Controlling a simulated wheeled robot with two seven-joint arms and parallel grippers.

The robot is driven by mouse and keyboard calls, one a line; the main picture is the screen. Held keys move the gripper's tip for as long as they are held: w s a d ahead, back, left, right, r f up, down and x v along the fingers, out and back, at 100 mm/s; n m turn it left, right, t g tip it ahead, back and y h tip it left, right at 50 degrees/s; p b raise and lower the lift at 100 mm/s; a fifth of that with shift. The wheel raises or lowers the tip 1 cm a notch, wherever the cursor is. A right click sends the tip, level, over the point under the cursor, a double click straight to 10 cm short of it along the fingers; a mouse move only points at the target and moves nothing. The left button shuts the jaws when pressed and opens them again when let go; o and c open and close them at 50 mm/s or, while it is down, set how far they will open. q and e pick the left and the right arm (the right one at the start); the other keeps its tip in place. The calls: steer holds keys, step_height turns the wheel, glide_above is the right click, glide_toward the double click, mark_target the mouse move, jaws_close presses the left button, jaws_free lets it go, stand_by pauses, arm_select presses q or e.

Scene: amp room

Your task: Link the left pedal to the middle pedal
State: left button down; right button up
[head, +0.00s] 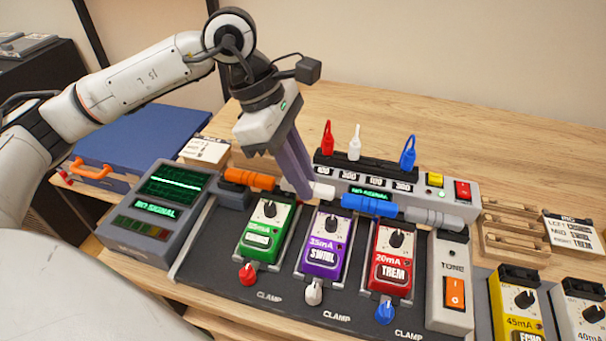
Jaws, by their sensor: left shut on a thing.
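The left pedal, green (265,236), the middle pedal, purple (323,250), and the right pedal, red "TREM" (391,263), stand in a row on the black board. My left gripper (307,190) reaches down behind the gap between the green and purple pedals. It is shut on a white link piece (322,192), mostly hidden by the fingers; I cannot tell whether it is seated. An orange link (250,180) lies behind and left of the green pedal. A blue link (367,205) lies behind the purple and red pedals. My right gripper is not in view.
A grey link (435,217) lies near the tone box (449,290). A power supply (458,204) with upright red, white and blue plugs stands behind. A signal screen (160,205) is at left. Red (247,274), white (313,292) and blue (385,312) clamp knobs line the front.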

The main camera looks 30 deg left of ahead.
arm_select(q)
steer(key=shift+f+b, duration=0.4)
steer(key=shift+b, duration=0.3)
stand_by(0.6)
steer(key=c, duration=1.2)
jaws_free()
steer(key=shift+r, duration=0.15)
steer(key=shift+r+p, duration=2.35)
steer(key=shift+r, duration=1.05)
